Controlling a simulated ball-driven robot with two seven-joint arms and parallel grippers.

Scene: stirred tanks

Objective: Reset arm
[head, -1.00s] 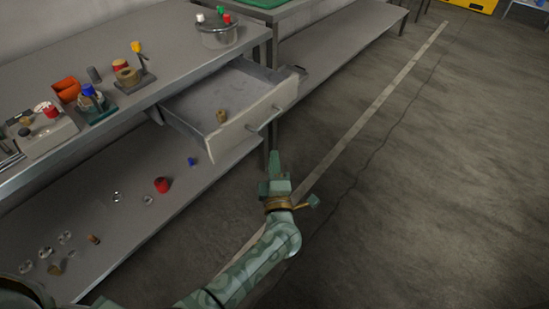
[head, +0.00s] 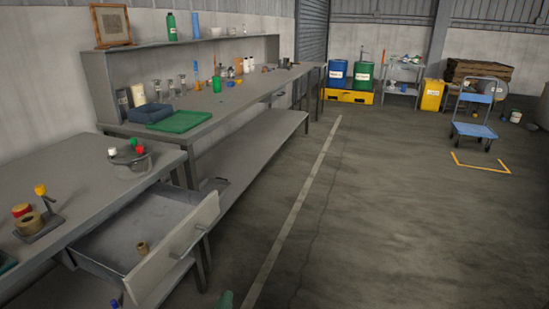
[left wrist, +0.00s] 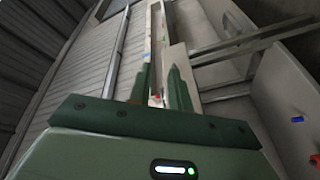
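The rest of the left arm is out of the head view. My right arm and gripper show in neither view.
An open grey drawer (head: 102,237) juts from the near bench, with a small brown cork-like piece (head: 142,247) inside. The floor (head: 400,230) to the right is clear; a blue cart (head: 476,130) stands far back.

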